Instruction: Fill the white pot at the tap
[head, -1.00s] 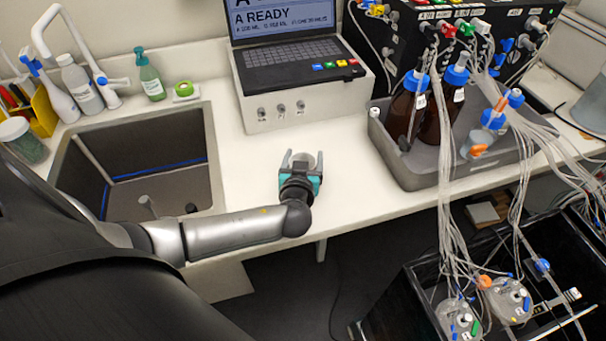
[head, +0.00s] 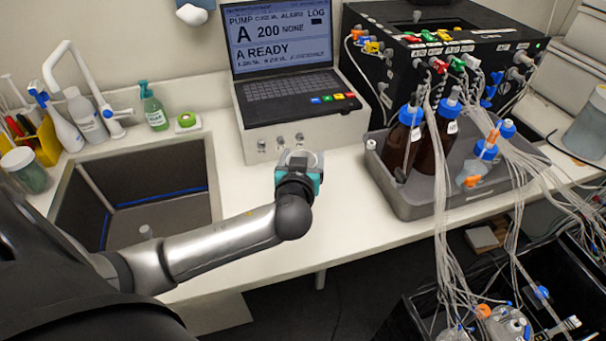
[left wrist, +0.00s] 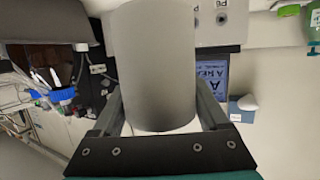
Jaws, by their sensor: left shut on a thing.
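The white pot (left wrist: 153,65) is a plain pale cylinder between the fingers of my left gripper in the left wrist view. In the head view only its pale round rim shows past my left gripper (head: 299,158), which is shut on it. They are in front of the grey control box, to the right of the sink (head: 213,170). Whether the pot is clear of the bench cannot be told. The white tap (head: 64,62) has an arched neck and stands behind the sink's left part. The pot's inside is not clearly visible. My right gripper is out of view.
A laptop (head: 290,88) sits on the control box (head: 290,133). A green soap bottle (head: 154,108) and white bottles (head: 88,118) stand near the tap. A grey tray (head: 420,207) with brown bottles and many hanging tubes fills the right.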

